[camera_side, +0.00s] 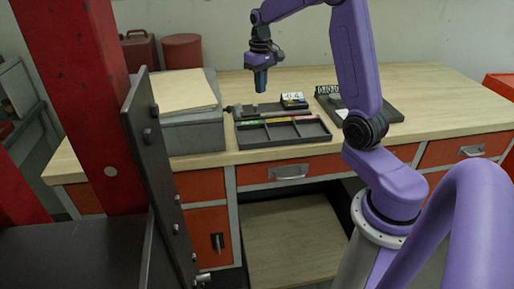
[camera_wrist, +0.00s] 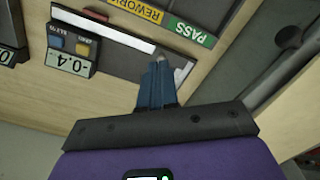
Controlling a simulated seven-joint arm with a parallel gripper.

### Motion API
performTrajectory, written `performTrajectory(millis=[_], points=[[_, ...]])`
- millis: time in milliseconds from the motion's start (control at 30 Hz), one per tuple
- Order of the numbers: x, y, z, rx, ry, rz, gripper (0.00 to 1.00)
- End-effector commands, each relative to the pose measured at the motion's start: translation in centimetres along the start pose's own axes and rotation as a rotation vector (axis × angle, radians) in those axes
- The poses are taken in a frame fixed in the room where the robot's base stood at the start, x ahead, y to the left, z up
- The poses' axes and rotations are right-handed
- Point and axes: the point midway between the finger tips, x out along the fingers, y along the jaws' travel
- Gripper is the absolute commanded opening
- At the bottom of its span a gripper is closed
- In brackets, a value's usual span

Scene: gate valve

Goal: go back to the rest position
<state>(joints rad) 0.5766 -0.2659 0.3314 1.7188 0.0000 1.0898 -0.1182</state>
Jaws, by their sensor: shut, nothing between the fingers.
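My purple arm reaches over the wooden workbench (camera_side: 430,100) in the side view. My gripper (camera_side: 261,88) points down above the bench, left of the middle, and touches nothing there. In the wrist view my gripper (camera_wrist: 160,65) shows its blue fingers together, with nothing between them. No gate valve can be made out in either view.
A grey box (camera_side: 193,130) stands left, near a red post (camera_side: 80,90). A dark plate (camera_side: 385,110) lies right. The bench's right part is clear.

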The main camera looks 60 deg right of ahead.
Motion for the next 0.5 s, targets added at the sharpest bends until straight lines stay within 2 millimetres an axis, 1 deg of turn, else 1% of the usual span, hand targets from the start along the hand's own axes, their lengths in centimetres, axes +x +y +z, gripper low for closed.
performTrajectory(millis=[33, 200, 300, 367, 400, 467, 500], points=[[-0.2, -1.7, 0.5, -0.045, 0.002, 0.0, 0.0], [-0.6, -7.5, 3.2, -0.21, 0.006, -0.001, 0.0], [-0.7, -10.4, 5.3, -0.306, 0.008, -0.001, 0.0], [-0.8, -12.0, 6.7, -0.363, 0.009, -0.002, 0.0], [-0.8, -13.0, 7.8, -0.403, 0.01, -0.002, 0.0], [-0.8, -14.4, 9.3, -0.462, 0.012, -0.003, 0.0], [-0.8, -15.2, 10.5, -0.501, 0.012, -0.004, 0.0]])
